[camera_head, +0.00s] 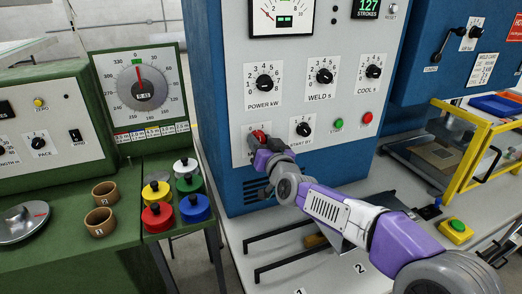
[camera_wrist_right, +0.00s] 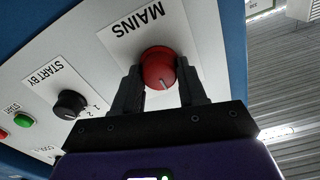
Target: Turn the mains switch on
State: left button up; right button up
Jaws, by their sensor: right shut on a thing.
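The mains switch (camera_wrist_right: 158,66) is a round red knob with a pale pointer line, under the label MAINS (camera_wrist_right: 141,18) in the right wrist view. In the head view the red knob (camera_head: 258,136) shows only partly, on the lower left of the welder's grey panel, marked 0 and 1. My right gripper (camera_wrist_right: 160,88) has a finger on each side of the knob and is shut on it. In the head view the right gripper (camera_head: 266,145) largely hides the knob. The knob's exact setting is hard to read. My left gripper is not in view.
Next to the mains switch is the START BY knob (camera_head: 303,129), with a green button (camera_head: 338,124) and a red button (camera_head: 367,118) farther right. Three black knobs sit above, including POWER (camera_head: 264,83). A green bench with colored weights (camera_head: 157,217) stands left.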

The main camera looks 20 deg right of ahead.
jog(key=m+b, duration=0.2)
jog(key=m, duration=0.1)
jog(key=shift+f+m, duration=0.15)
jog(key=shift+m, duration=0.15)
jog(key=shift+m+b, duration=0.85)
jog(key=shift+m, duration=0.65)
jog(key=o, duration=1.1)
jog(key=shift+c, duration=0.2)
jog(key=s, duration=0.7)
jog(key=shift+s+a+p, duration=0.15)
jog(key=shift+s+p, duration=0.15)
